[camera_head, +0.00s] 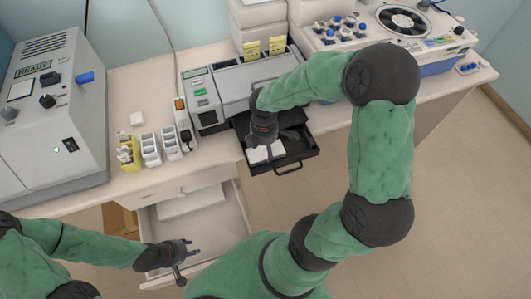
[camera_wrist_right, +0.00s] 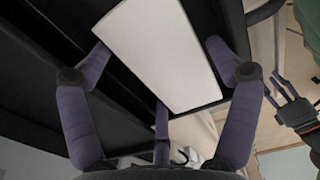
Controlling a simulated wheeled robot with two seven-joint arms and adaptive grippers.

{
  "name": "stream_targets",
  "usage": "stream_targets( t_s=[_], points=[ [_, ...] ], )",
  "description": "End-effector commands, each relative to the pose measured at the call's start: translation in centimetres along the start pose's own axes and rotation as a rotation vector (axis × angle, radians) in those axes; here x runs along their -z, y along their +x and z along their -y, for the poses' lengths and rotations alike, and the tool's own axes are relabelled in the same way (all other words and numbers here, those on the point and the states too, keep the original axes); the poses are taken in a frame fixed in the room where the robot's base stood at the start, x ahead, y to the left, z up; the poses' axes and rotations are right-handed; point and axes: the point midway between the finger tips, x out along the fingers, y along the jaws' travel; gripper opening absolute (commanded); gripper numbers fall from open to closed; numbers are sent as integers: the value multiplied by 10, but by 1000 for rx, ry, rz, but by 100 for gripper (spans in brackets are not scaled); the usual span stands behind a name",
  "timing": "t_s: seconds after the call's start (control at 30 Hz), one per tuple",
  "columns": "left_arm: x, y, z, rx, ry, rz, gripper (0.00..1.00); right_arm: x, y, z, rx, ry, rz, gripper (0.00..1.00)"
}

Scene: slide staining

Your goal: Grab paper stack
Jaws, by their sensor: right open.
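The white paper stack (camera_head: 257,155) lies in the pulled-out black tray (camera_head: 292,157) of the grey machine. In the right wrist view the stack (camera_wrist_right: 160,45) is a large white slab between the spread fingers. My right gripper (camera_head: 264,138) is over the tray, just above the stack, and covers part of it. In the right wrist view my right gripper (camera_wrist_right: 158,62) is open, with fingers on both sides of the stack; I cannot tell whether they touch it. My left gripper (camera_head: 187,261) is open and empty, over the open white drawer below the counter.
The grey machine (camera_head: 232,85) stands behind the tray. Slide racks (camera_head: 150,150) and small bottles stand on the counter to its left. A large grey device (camera_head: 55,110) is at far left, and a centrifuge-like device (camera_head: 400,22) is at the back right. The open drawer (camera_head: 205,222) juts out below.

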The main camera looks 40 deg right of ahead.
Motion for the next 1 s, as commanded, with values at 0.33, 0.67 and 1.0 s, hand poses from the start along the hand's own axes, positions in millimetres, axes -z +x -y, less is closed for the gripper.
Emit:
stream_targets(
  t_s=[0.33,0.67,1.0],
  points=[
    [0,-1,0,0,0,0,40,0,-1,0,0,0,0,46],
    [0,-1,0,0,0,0,40,0,-2,0,-1,1,0,45],
    [0,-11,-4,0,0,0,40,0,-38,0,-5,0,-1,45]
  ],
)
